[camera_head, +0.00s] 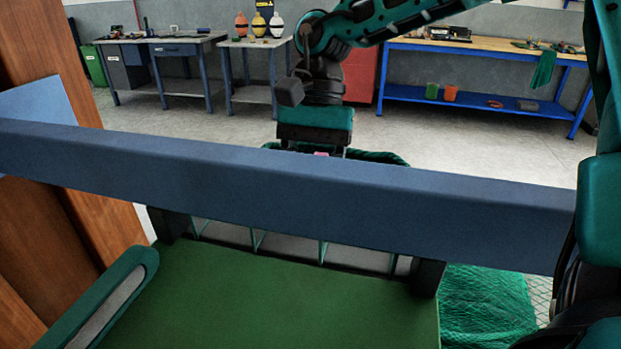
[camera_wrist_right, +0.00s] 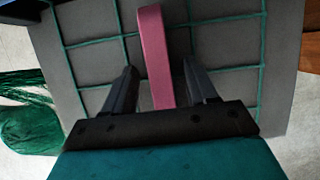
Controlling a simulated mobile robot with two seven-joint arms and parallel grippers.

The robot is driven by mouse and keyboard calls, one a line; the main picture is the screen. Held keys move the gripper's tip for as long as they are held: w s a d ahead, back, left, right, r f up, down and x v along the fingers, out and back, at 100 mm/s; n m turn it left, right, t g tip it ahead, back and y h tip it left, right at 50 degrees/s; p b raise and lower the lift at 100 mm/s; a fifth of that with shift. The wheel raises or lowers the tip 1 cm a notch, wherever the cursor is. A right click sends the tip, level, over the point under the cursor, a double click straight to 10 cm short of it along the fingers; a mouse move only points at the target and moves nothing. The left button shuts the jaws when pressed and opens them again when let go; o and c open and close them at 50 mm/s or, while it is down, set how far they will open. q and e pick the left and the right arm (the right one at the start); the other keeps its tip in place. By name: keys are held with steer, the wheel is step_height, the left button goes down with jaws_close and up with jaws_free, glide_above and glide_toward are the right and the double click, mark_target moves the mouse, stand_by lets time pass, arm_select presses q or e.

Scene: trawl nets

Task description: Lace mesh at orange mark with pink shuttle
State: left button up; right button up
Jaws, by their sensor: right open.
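The pink shuttle (camera_wrist_right: 154,45) is a long flat bar in the right wrist view, lying across the mesh (camera_wrist_right: 88,41) of green cords over a grey panel. My right gripper (camera_wrist_right: 158,66) is open, with one finger on each side of the shuttle and a gap to each. In the head view the right gripper (camera_head: 312,152) points down behind the blue beam, which hides its fingertips. A small bit of the shuttle (camera_head: 321,154) shows between its fingers. A few cords of the mesh (camera_head: 322,252) show below the beam. I see no orange mark. My left gripper is not in view.
The blue beam (camera_head: 430,205) crosses the whole head view in front of the gripper. A green surface (camera_head: 270,305) lies below it. Loose green netting (camera_head: 487,305) lies at right. Workbenches (camera_head: 480,48) stand at the back, with clear floor before them.

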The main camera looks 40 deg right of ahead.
steer(key=shift+r, duration=0.15)
steer(key=v, duration=1.2)
steer(key=shift+r+p, duration=0.3)
steer(key=shift+d, duration=0.1)
